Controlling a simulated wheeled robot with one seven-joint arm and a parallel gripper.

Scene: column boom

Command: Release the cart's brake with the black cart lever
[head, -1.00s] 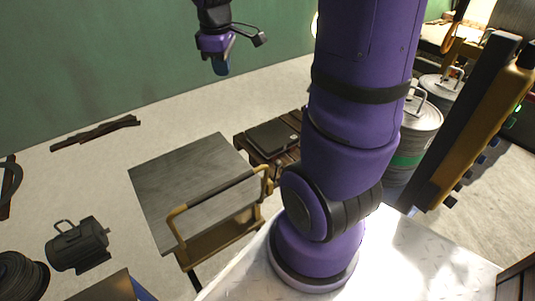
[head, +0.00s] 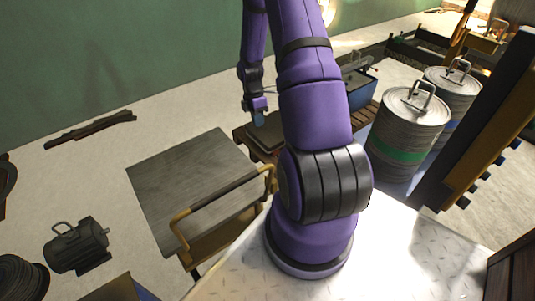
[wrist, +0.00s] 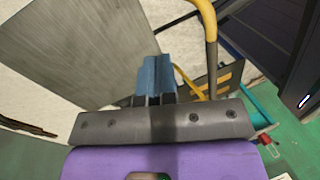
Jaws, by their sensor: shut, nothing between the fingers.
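The cart has a grey flat top (head: 185,170) and a yellow tubular handle (head: 180,225) with a dark grip bar, standing left of my arm in the head view. In the wrist view its grey top (wrist: 75,40) fills the upper left and the yellow handle (wrist: 209,25) runs down right of my fingers. My gripper (head: 259,117) is beyond the cart's far right corner in the head view. Its blue fingers (wrist: 155,75) are together and empty in the wrist view. I cannot make out the black cart lever for certain in either view.
A dark flat box on a wooden pallet (head: 242,136) is close to my gripper. Metal kegs (head: 408,125) stand right of my arm. A dark motor (head: 78,245) lies left of the cart.

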